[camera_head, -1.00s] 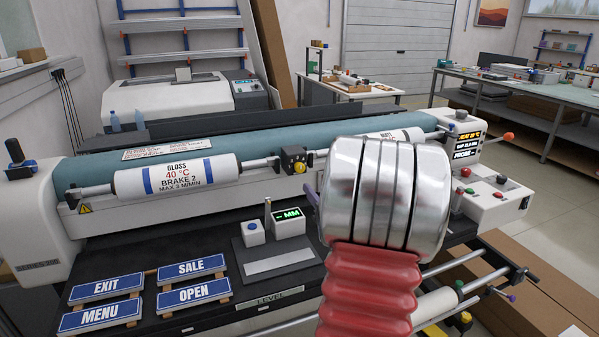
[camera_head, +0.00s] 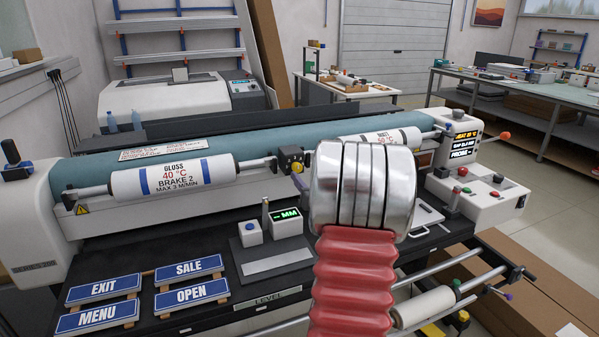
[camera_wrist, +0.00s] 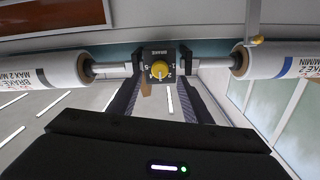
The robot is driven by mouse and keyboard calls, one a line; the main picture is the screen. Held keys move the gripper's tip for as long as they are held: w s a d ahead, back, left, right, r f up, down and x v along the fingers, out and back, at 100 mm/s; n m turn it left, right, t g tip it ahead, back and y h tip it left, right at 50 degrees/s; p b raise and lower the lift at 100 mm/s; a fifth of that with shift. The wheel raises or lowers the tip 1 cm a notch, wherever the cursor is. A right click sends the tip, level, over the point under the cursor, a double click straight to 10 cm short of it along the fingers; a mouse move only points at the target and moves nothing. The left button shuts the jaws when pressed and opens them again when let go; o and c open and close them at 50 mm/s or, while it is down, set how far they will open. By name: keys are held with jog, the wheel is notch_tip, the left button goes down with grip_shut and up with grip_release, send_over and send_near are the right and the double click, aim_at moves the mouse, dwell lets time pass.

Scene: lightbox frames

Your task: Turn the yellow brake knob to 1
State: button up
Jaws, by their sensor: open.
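The yellow brake knob (camera_wrist: 160,69) sits on a small black block labelled BRAKE, between two rollers, in the wrist view. Small marks ring the knob, but its pointer and numbers are too small to read surely. In the head view the knob (camera_head: 297,167) shows just left of my silver and red arm. My gripper (camera_wrist: 160,82) is open and empty, with its two dark fingers reaching toward the block, one on each side below the knob. I cannot tell whether they touch the block. The gripper is hidden behind my arm in the head view.
The GLOSS roller (camera_head: 175,177) is left of the block and another white roller (camera_head: 381,138) is right. A box with a green MM display (camera_head: 286,221) stands in front. Blue signs such as OPEN (camera_head: 191,296) lie on the black table at front left.

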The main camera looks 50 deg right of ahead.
aim_at(298, 169)
jog(key=shift+x, duration=3.05)
jog(key=shift+c, duration=0.3)
jog(key=c, duration=1)
